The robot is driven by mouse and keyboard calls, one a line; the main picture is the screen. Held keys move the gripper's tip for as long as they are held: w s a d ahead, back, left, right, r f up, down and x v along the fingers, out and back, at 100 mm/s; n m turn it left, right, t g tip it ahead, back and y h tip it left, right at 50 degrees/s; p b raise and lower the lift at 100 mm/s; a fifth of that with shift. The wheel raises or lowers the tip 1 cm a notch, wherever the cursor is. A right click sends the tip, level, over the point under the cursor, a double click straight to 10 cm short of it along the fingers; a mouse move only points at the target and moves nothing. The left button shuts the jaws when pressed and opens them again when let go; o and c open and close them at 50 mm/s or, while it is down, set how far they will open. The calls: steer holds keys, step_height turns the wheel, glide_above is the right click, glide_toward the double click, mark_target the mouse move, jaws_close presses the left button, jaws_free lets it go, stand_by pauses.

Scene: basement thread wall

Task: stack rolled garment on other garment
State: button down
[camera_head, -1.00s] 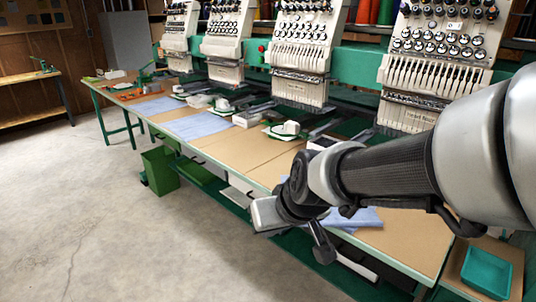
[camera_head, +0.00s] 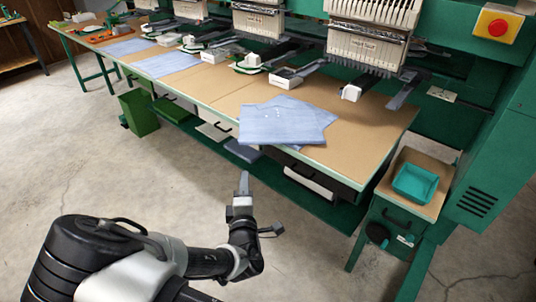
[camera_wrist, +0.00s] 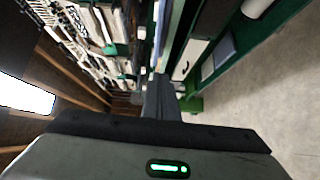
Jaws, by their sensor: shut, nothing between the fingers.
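Light blue garments (camera_head: 285,122) lie flat and overlapping on the near right part of the long tan table, one turned at an angle to the other. I cannot make out a clear roll among them. A small blue folded cloth (camera_head: 243,151) lies on the green lower shelf under the table; a similar grey-blue piece (camera_wrist: 222,50) shows in the wrist view. My gripper (camera_head: 243,183) is shut and empty, over the floor in front of the table, apart from the garments. Its closed fingers (camera_wrist: 160,97) show in the wrist view.
More flat blue garments (camera_head: 165,65) lie farther left on the table (camera_head: 225,92). Embroidery machines (camera_head: 365,45) stand along its back edge. A teal tray (camera_head: 415,182) sits on a side stand at right. A green bin (camera_head: 138,113) stands below. The floor in front is clear.

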mark_target(268, 140)
steer(key=shift+n, duration=0.3)
steer(key=w+b, duration=0.1)
steer(key=w, duration=1.1)
steer(key=shift+d+r, duration=0.1)
steer(key=shift+d, duration=0.05)
steer(key=shift+w+d, duration=0.35)
steer(key=shift+w, duration=0.05)
steer(key=w+d+b, duration=0.1)
steer(key=w, duration=0.1)
steer(key=w+d+b, duration=0.1)
steer(key=w+d, duration=0.1)
steer(key=w+d+b, duration=0.1)
steer(key=w+d, duration=0.1)
steer(key=shift+w, duration=0.25)
